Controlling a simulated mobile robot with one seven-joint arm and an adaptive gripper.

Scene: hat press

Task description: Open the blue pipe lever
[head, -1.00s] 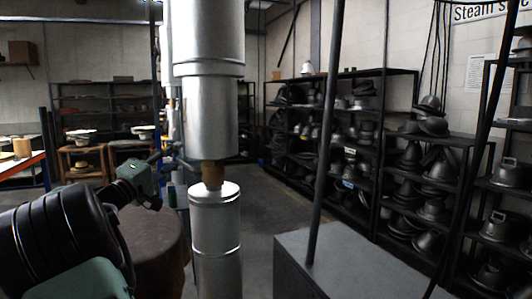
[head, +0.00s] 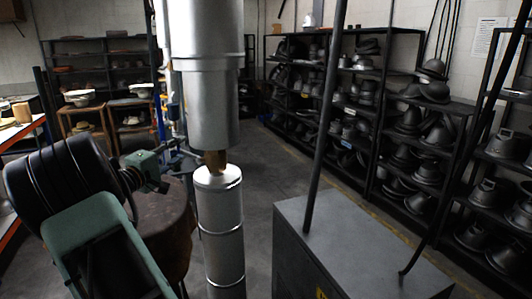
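A thin blue upright pipe (head: 174,102) shows partly behind the left side of a large silver column. Small blue-grey pipe fittings (head: 177,156) cross near its lower end. I cannot make out which part is the lever, or whether it is open or shut. The silver column (head: 207,105) hides much of this area. My gripper is not in view, so its position relative to the pipe cannot be told.
A lower silver cylinder (head: 220,225) stands below the column. A black drum (head: 55,185) with a green frame (head: 90,215) fills the left foreground. A grey box (head: 345,235) with dark rods stands right. Hat shelves (head: 395,120) line the wall; floor (head: 290,165) between is clear.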

